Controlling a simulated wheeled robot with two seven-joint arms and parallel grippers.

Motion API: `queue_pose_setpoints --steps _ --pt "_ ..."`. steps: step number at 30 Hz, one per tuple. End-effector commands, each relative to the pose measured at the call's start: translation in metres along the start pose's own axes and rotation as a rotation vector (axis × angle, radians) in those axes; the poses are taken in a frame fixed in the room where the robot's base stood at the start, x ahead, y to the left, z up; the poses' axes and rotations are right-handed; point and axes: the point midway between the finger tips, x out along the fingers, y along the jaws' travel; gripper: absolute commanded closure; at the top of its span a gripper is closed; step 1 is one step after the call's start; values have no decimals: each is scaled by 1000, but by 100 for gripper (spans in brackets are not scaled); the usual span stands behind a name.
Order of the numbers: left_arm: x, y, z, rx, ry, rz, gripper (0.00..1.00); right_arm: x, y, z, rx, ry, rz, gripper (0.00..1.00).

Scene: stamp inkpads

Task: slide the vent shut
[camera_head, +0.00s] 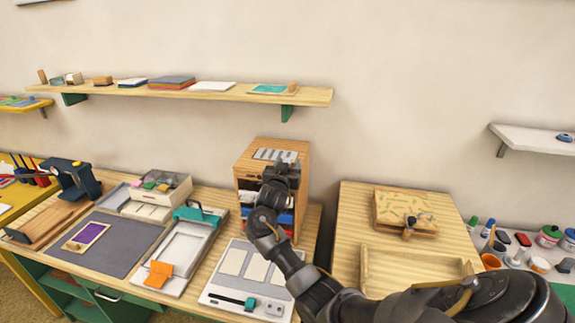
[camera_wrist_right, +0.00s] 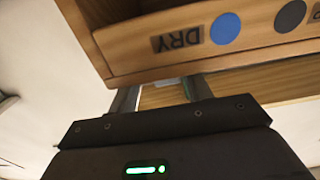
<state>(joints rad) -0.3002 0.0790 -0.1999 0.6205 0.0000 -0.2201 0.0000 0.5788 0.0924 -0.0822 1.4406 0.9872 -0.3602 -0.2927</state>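The wooden drying cabinet (camera_head: 303,165) stands at the back of the bench, with a grey slotted vent plate (camera_head: 276,155) on its top. My right gripper (camera_head: 281,168) is at the cabinet's upper front edge, just in front of the vent, and hides part of the front. In the right wrist view the right gripper's fingers (camera_wrist_right: 160,92) are apart, close to the wooden cabinet face (camera_wrist_right: 130,50) labelled DRY. A small pale patch shows between the fingertips; I cannot tell what it is or whether they touch anything. My left gripper is not in view.
A white tray with pale pads (camera_head: 240,278) lies below the cabinet, under my right arm. A teal-handled press (camera_head: 197,212) and a dark mat (camera_head: 105,243) are to the left. A wall shelf (camera_head: 225,93) hangs above. A second wooden table (camera_head: 350,215) is to the right.

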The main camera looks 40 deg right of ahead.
Motion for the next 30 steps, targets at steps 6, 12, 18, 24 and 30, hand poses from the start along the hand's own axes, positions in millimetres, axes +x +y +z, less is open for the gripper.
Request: queue_pose_setpoints --steps 6,12,18,24,30 --pt "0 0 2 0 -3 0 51 -1 -2 0 0 1 -4 51" --pt "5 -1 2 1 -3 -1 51 -16 -2 1 3 1 -6 51" --pt "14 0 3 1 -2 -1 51 -56 -2 3 5 -1 -6 51" --pt "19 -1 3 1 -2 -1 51 -90 -1 2 4 0 -4 51" --pt "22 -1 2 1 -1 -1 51 -107 0 1 2 -1 -3 51"
